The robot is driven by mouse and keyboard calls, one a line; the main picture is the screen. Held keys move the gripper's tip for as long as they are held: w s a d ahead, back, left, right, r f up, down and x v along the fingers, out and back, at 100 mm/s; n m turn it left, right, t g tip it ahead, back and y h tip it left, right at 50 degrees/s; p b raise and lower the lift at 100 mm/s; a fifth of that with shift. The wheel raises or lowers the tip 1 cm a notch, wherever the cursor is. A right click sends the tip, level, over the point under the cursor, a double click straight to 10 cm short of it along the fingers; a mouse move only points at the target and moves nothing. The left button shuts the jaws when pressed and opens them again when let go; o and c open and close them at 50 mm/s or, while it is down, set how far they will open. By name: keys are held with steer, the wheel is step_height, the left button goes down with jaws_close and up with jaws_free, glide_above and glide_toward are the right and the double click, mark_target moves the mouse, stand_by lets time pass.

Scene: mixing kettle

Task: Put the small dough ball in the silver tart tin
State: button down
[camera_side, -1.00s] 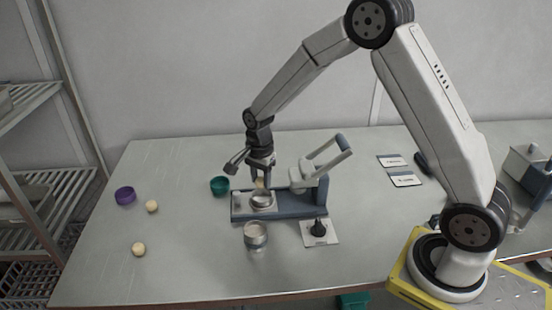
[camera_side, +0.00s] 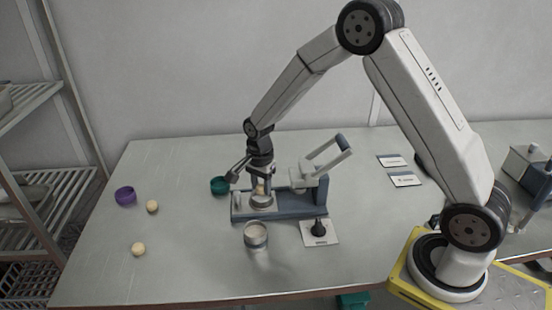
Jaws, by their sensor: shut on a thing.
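My gripper (camera_side: 261,190) points down over the blue press base and is shut on a small pale dough ball (camera_side: 260,189). The ball is partly hidden between the fingers. Directly below it, a silver tart tin (camera_side: 262,201) sits on the left part of the press base. The ball is at or just above the tin's rim; I cannot tell whether it touches the tin.
The press (camera_side: 308,198) has a raised lever on the right. A silver cup (camera_side: 256,235) stands in front. A green cup (camera_side: 220,185), a purple cup (camera_side: 125,195) and two dough balls (camera_side: 152,207) (camera_side: 138,249) are on the left.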

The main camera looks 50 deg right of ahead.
steer(key=shift+f, duration=0.35)
stand_by(0.7)
jaws_free()
stand_by(0.3)
steer(key=shift+r, duration=0.15)
steer(key=shift+r, duration=3.4)
